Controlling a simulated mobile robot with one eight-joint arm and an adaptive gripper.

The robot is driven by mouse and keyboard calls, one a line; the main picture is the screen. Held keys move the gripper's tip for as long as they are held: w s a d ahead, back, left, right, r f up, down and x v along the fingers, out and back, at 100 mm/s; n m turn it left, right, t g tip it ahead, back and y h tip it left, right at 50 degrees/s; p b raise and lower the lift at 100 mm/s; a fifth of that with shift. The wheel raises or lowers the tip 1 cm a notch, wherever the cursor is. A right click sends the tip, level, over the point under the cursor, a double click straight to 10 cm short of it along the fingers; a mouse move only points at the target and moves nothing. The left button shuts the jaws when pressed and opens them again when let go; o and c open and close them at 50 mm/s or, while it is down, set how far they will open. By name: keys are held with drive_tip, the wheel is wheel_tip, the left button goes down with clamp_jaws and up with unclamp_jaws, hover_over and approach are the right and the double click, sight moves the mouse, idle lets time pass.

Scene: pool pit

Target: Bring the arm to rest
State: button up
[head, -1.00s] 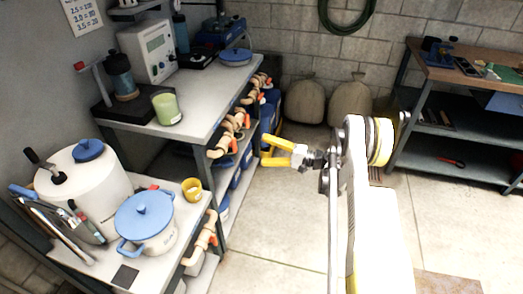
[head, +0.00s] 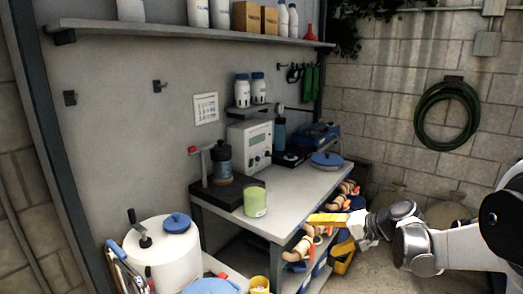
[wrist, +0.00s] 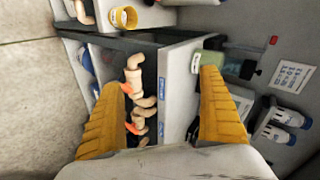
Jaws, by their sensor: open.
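My gripper (head: 328,219) has yellow fingers and reaches in from the right in the head view. It is in front of the right end of the grey workbench (head: 292,208). In the wrist view the two ribbed yellow fingers of my gripper (wrist: 160,105) are spread wide apart with nothing held between them. Beyond the gap show the bench edge and several tan pipe fittings (wrist: 135,80) with orange parts. The fingers look clear of the bench, though the exact distance cannot be told.
On the bench stand a green cup (head: 255,200), a pump on a black base (head: 221,165) and a white meter (head: 250,143). A white drum (head: 163,255) and a yellow cup (head: 260,284) are at lower left. A shelf (head: 180,32) holds bottles above. A hose (head: 447,115) hangs on the wall.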

drive_tip(key=s+a+r+n+h, duration=0.1)
drive_tip(key=s+r+h, duration=0.15)
drive_tip(key=s, duration=0.55)
drive_tip(key=s+a+r+n+h, duration=0.1)
drive_tip(key=s+a+r+h, duration=0.15)
drive_tip(key=s, duration=0.65)
drive_tip(key=s+d+f+n+h, duration=0.1)
drive_tip(key=s+d+n+h, duration=0.2)
drive_tip(key=s, duration=0.9)
drive_tip(key=shift+s+d+f, duration=0.3)
drive_tip(key=shift+d, duration=0.15)
